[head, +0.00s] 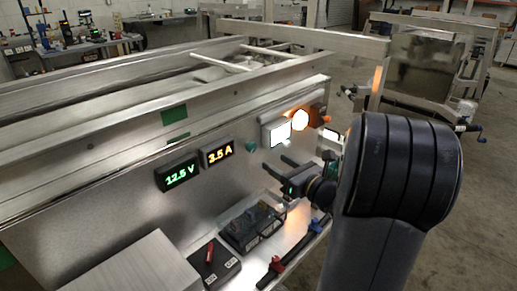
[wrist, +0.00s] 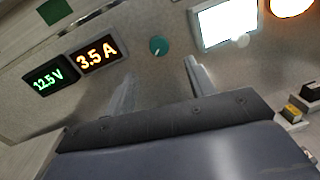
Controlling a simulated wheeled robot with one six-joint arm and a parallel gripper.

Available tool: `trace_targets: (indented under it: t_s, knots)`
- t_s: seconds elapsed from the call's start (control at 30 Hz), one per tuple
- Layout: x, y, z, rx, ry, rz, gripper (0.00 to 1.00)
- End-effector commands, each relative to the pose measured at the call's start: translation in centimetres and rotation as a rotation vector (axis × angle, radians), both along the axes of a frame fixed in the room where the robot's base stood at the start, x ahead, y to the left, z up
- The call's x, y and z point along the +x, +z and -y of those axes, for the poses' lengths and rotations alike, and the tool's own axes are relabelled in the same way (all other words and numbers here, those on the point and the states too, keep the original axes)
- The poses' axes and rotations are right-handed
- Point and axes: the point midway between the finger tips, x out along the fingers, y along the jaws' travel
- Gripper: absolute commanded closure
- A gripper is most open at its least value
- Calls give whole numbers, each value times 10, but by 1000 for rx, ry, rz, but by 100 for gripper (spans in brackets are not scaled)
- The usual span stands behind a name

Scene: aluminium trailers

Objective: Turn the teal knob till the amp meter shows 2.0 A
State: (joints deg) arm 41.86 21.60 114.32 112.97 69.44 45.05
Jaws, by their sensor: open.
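The teal knob (head: 251,147) sits on the metal side panel, right of the meters; it also shows in the wrist view (wrist: 158,46) with a small light mark on its face. The amp meter (head: 217,152) reads 3.5 A in orange; the wrist view shows the same reading (wrist: 97,56). The volt meter (head: 177,174) left of it reads 12.5 V in green. My gripper (head: 277,176) is open and empty, in front of the panel, below and right of the knob. In the wrist view its two fingers (wrist: 159,84) stand apart below the knob, not touching it.
A lit white panel (head: 277,130) and a glowing orange lamp (head: 300,120) are right of the knob. Below, a shelf carries a dark battery-like box (head: 252,228), a black unit with a red part (head: 214,264) and a red-and-black clamp (head: 281,267). A metal box (head: 140,265) stands at lower left.

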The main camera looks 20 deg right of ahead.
Motion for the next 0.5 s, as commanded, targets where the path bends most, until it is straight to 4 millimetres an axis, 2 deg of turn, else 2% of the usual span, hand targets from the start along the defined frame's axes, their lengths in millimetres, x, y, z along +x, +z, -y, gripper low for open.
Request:
trace_targets:
  t_s: [0.3, 0.5]
  knots:
    - [55, 0, -20, -3, 8, 0, 48]
    - [82, 0, -28, -3, 5, -1, 48]
